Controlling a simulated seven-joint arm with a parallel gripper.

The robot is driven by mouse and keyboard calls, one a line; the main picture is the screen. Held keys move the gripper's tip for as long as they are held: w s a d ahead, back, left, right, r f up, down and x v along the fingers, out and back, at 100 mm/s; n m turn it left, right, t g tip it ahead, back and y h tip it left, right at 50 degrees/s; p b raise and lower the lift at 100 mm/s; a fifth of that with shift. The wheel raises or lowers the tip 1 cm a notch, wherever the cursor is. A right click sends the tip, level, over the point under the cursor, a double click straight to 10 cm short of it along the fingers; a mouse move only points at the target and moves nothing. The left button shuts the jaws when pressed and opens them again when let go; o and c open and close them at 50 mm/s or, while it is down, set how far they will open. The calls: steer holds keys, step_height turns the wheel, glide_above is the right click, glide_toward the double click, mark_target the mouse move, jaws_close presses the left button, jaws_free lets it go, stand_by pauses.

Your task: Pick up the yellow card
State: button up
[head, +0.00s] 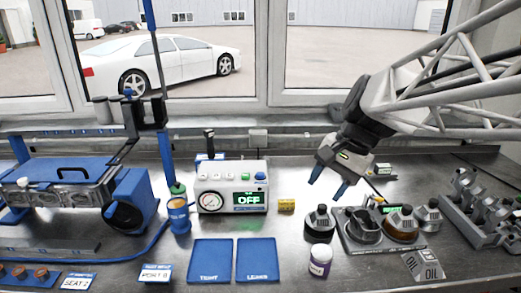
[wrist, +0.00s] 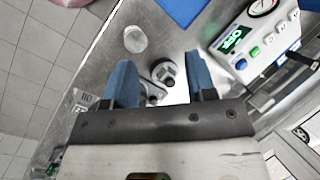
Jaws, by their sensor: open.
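A small yellow piece with dark marks (head: 286,204), the only yellow card-like thing I see, lies on the metal bench just right of the white control box. My gripper (head: 327,188) hangs above the bench to the right of it, with its two blue fingers apart and nothing between them. In the wrist view the fingers of my gripper (wrist: 158,62) also show apart, with grey metal parts on the bench beyond them. I cannot make out the yellow piece in the wrist view.
The control box (head: 232,187) reads OFF; it also shows in the wrist view (wrist: 255,45). Blue mats (head: 210,261) lie in front. A dark-topped pot (head: 319,222), a white jar (head: 320,260) and a tray of parts (head: 351,244) stand right of the yellow piece. A blue cup (head: 179,215) stands left.

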steer(key=w+d+f+m+y, duration=0.15)
steer(key=w+m+y, duration=0.3)
steer(key=w, duration=0.95)
steer(key=w+d+f+m+y, duration=0.1)
steer(key=w+d+m+y, duration=0.4)
steer(key=w, duration=0.9)
steer(key=m, duration=0.2)
glide_toward(288, 209)
steer(key=shift+w+a+r+n+h, duration=0.15)
steer(key=shift+w+a+r, duration=0.15)
steer(key=shift+a, duration=0.2)
steer(key=shift+w+a+r+n+h, duration=0.1)
steer(key=shift+w+a+r, duration=0.1)
steer(key=shift+a+r, duration=0.3)
steer(key=shift+a, duration=0.1)
steer(key=shift+x, duration=1.2)
steer(key=shift+a+f, duration=0.1)
steer(key=shift+a, duration=0.05)
steer(key=shift+x, duration=2.45)
